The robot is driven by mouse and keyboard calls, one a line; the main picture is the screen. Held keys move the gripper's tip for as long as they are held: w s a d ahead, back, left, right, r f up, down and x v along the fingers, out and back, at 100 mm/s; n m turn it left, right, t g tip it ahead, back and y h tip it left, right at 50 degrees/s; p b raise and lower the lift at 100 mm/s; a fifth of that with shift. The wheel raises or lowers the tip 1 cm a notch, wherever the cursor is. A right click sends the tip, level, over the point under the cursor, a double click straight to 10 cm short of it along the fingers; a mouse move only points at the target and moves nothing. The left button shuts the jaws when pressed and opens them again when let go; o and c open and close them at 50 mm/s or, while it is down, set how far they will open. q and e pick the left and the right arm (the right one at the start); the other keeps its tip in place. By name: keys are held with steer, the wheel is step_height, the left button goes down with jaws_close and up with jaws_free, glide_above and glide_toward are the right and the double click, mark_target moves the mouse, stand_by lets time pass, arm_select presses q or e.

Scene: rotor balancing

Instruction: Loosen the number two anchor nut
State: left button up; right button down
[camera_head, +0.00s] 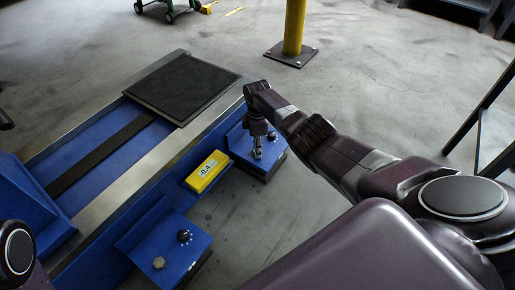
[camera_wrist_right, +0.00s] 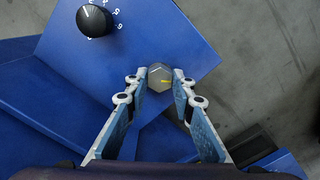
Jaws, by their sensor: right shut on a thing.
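My right gripper (camera_head: 257,153) points down over the far blue anchor box (camera_head: 270,165) in the head view. In the right wrist view, its two blue-padded fingers (camera_wrist_right: 160,82) are closed on a grey hex anchor nut (camera_wrist_right: 160,76) with a small yellow mark. The nut sits on the box's blue top, beside a black numbered knob (camera_wrist_right: 94,20). In the head view the fingers mostly hide this nut. A second hex nut (camera_head: 158,263) sits on the near blue box (camera_head: 140,243). I see no label telling which nut is number two. My left gripper is out of view.
A yellow display (camera_head: 207,171) reading about -0.4 stands between the boxes on the blue machine bed. A black plate (camera_head: 184,84) lies across the bed's far end. A yellow post (camera_head: 293,30) stands behind. The concrete floor right of the boxes is clear.

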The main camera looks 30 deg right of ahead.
steer(key=shift+n, duration=1)
steer(key=c, duration=1.6)
jaws_free()
steer(key=shift+r, duration=0.2)
steer(key=shift+r, duration=0.3)
step_height(320, 180, up, 11)
steer(key=shift+r, duration=0.1)
steer(key=shift+s, duration=0.1)
